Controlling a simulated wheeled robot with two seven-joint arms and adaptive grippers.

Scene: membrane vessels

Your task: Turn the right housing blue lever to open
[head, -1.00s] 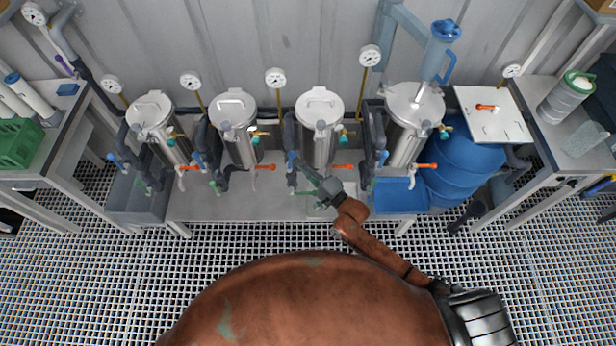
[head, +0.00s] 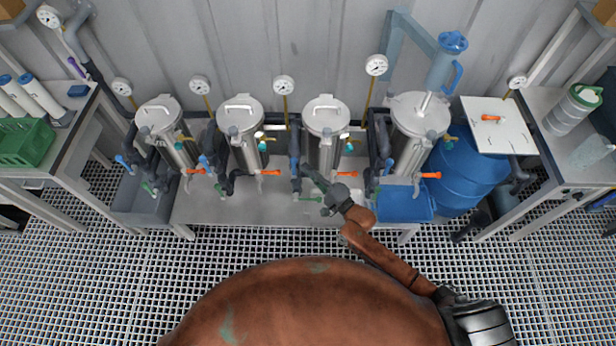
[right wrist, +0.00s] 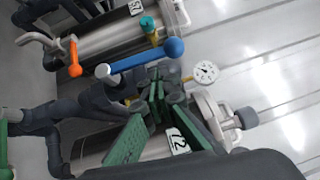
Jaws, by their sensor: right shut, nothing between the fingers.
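Several steel housings stand in a row along the wall. My right gripper (head: 310,174) is in front of the third housing from the left (head: 325,120), close to the blue lever (head: 294,160) on that housing's left side. In the right wrist view my right gripper's green fingers (right wrist: 163,88) are shut and empty. A blue lever (right wrist: 146,57) with a round knob lies just beyond the fingertips. I cannot tell whether they touch it. The housing labelled 72 (right wrist: 178,140) is partly hidden behind the fingers. My left gripper is out of view.
An orange lever (head: 347,174) and a green lever (head: 310,199) are close around the right gripper. Dark pipes run between the housings. A blue tray (head: 404,205) and a blue barrel (head: 468,172) are to the right.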

